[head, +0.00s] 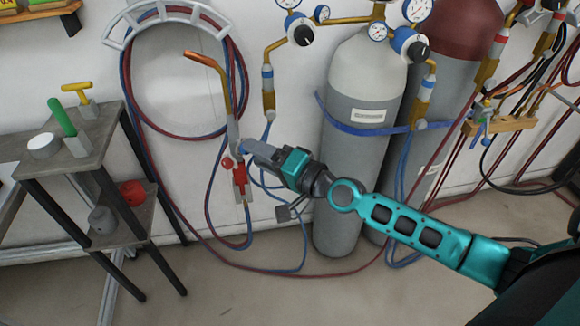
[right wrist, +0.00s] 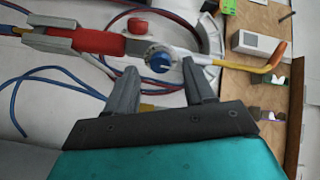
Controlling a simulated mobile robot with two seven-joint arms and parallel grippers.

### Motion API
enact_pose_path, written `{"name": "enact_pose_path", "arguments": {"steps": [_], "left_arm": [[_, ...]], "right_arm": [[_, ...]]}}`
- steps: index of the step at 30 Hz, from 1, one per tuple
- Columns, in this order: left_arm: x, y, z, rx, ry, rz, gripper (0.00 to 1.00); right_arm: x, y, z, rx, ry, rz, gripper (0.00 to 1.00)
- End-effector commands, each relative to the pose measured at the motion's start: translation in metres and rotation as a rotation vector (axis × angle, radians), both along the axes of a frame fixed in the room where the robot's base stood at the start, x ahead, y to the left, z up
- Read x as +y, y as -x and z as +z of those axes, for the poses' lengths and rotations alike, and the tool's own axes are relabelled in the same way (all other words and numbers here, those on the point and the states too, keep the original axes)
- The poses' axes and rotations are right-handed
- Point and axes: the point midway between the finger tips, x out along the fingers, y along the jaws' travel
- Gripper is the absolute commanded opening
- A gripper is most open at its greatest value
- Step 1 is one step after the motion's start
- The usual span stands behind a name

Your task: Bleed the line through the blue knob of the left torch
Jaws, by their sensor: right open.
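The left torch (head: 222,95) hangs on the wall, with a copper tip, a red knob (head: 227,162) and a red body piece (head: 239,182). In the right wrist view the torch lies across the top, its blue knob (right wrist: 158,62) facing the camera and its red knob (right wrist: 137,26) on the far side. My right gripper (head: 250,148) is open at the torch's valve part. In the right wrist view its two fingers (right wrist: 161,72) stand either side of the blue knob, at about its level in the picture. I cannot tell whether they touch it. My left gripper is not in view.
Hoses coil on a white wall hanger (head: 165,14) behind the torch. Gas cylinders (head: 362,90) with gauges stand to the right, with hoses hanging and trailing on the floor. A small shelf stand (head: 85,150) with several items is at left.

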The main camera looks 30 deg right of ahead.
Motion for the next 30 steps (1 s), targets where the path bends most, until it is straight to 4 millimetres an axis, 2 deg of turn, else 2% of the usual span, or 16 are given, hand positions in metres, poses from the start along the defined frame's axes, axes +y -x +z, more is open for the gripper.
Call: {"name": "enact_pose_path", "arguments": {"steps": [9, 15, 21, 30], "left_arm": [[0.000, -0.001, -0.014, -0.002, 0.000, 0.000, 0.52], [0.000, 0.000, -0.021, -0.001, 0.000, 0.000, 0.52], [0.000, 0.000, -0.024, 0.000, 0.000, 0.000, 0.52], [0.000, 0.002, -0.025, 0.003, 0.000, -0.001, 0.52]], "right_arm": [[-0.029, 0.057, -0.001, 0.003, 0.006, 0.004, 0.54], [-0.043, 0.082, 0.001, 0.004, 0.005, 0.002, 0.54], [-0.050, 0.095, 0.004, 0.000, 0.003, 0.002, 0.54], [-0.051, 0.097, 0.005, 0.000, 0.001, 0.002, 0.54]]}}
